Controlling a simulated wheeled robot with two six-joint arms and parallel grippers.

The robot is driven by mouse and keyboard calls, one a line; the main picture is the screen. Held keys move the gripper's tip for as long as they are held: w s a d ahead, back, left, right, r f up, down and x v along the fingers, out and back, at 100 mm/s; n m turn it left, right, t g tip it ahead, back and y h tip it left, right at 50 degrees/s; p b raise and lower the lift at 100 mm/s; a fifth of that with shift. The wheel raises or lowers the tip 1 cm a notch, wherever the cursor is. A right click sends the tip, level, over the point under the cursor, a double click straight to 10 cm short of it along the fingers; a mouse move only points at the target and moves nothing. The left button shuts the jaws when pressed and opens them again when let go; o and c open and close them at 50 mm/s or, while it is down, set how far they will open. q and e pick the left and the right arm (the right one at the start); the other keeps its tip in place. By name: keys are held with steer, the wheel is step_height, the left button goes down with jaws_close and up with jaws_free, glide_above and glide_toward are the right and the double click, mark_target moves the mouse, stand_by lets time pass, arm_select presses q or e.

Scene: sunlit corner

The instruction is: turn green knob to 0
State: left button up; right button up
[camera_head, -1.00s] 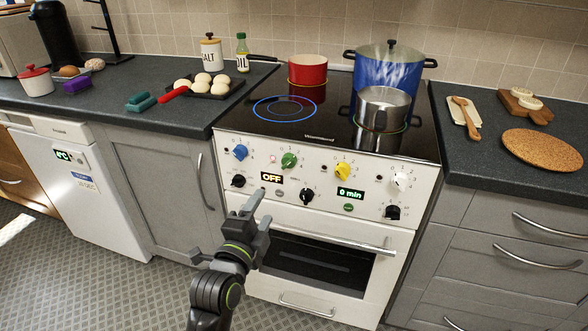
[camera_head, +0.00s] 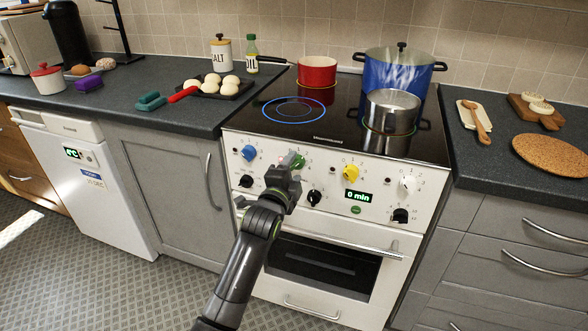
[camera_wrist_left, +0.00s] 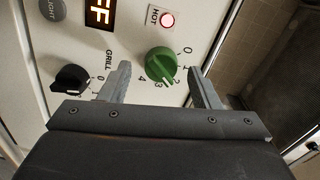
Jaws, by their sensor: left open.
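The green knob (camera_head: 299,162) is on the white stove front (camera_head: 232,165), partly covered by my left gripper in the head view. In the left wrist view the green knob (camera_wrist_left: 160,64) shows a scale from 0 to 4. Its ridge seems to point toward the 2 and 3 marks, away from the 0. My left gripper (camera_head: 291,166) is in front of the panel at this knob. In the wrist view my left gripper (camera_wrist_left: 158,72) is open, one finger on each side of the knob, with gaps visible. My right gripper is not in view.
A blue knob (camera_head: 249,153), yellow knob (camera_head: 350,173), white knob (camera_head: 408,184) and black knobs share the panel. A red HOT lamp (camera_wrist_left: 167,20) is lit beside the green knob. The oven handle (camera_head: 345,245) runs below. Pots stand on the hob.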

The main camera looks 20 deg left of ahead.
arm_select(q)
steer(key=shift+w, duration=0.6)
steer(key=shift+c, duration=0.4)
steer(key=c, duration=0.9)
